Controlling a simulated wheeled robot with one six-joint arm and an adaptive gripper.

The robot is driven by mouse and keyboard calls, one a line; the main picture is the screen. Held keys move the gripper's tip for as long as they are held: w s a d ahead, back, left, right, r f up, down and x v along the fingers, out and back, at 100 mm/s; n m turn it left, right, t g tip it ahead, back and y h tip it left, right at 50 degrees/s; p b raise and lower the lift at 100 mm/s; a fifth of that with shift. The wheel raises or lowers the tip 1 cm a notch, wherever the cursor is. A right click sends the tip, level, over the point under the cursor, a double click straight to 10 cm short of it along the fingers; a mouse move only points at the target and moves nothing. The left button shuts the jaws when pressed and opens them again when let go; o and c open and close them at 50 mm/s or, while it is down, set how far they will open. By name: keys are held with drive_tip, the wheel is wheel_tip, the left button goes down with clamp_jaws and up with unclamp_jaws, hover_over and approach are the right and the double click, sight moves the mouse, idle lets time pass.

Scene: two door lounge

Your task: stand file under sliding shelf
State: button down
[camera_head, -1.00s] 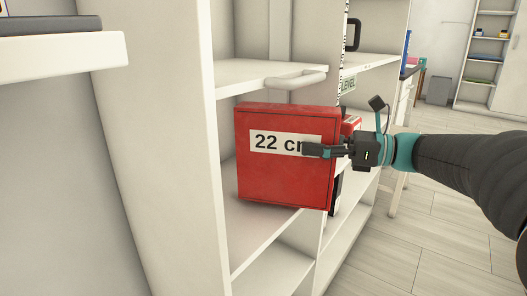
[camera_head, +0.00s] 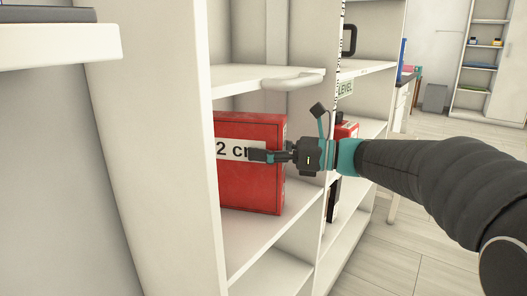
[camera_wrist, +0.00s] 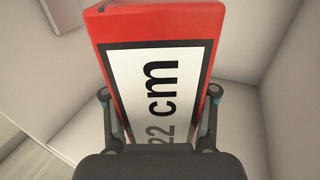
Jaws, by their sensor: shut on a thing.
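The red file (camera_head: 252,182), with a white label reading in part "2 cm", stands upright in the shelf compartment below the sliding shelf (camera_head: 262,79). The file's left part is hidden behind the cabinet's side panel in the head view.
The cabinet's left side panel (camera_head: 160,150) stands close beside the file. A lower shelf opening lies below.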

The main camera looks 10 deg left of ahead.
drive_tip(key=shift+c, duration=1.2)
unclamp_jaws()
drive_tip(key=shift+d+r, duration=0.1)
drive_tip(key=shift+d, duration=0.1)
drive_tip(key=d+p, duration=0.1)
drive_tip(key=d, duration=1)
drive_tip(key=shift+d, duration=0.35)
drive_tip(key=shift+s, duration=0.1)
